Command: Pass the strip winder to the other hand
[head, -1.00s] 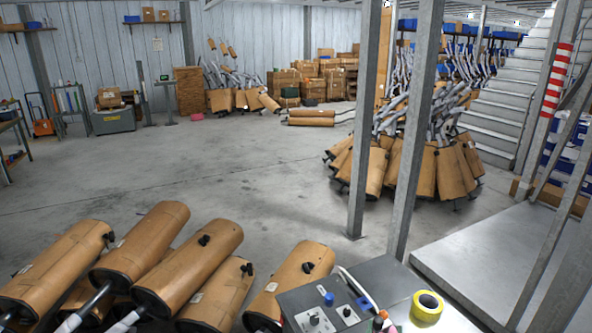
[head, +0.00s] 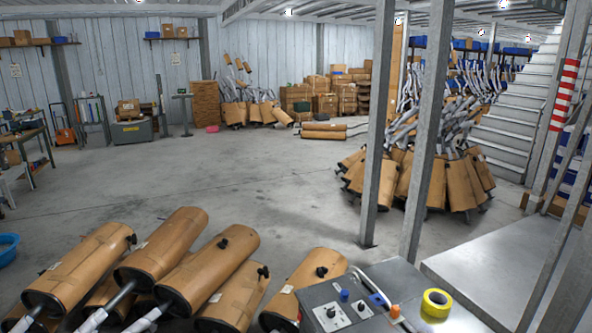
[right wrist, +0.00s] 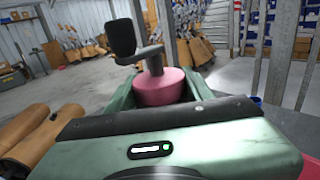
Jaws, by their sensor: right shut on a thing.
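The strip winder shows only in the right wrist view: a pink-red drum (right wrist: 162,87) with a black crank handle (right wrist: 122,38) on a dark arm above it. My right gripper (right wrist: 163,95), green with a dark front edge, is shut on the winder, which sits between its fingers. The lower part of the drum is hidden behind the gripper body. Neither gripper nor the winder shows in the head view. My left gripper is in no view.
Brown wrapped mufflers (head: 165,245) lie heaped at the front left. A grey control box (head: 345,300) and a yellow tape roll (head: 436,302) are on the metal bench at the front. Steel posts (head: 381,130) stand beyond it. The middle floor is clear.

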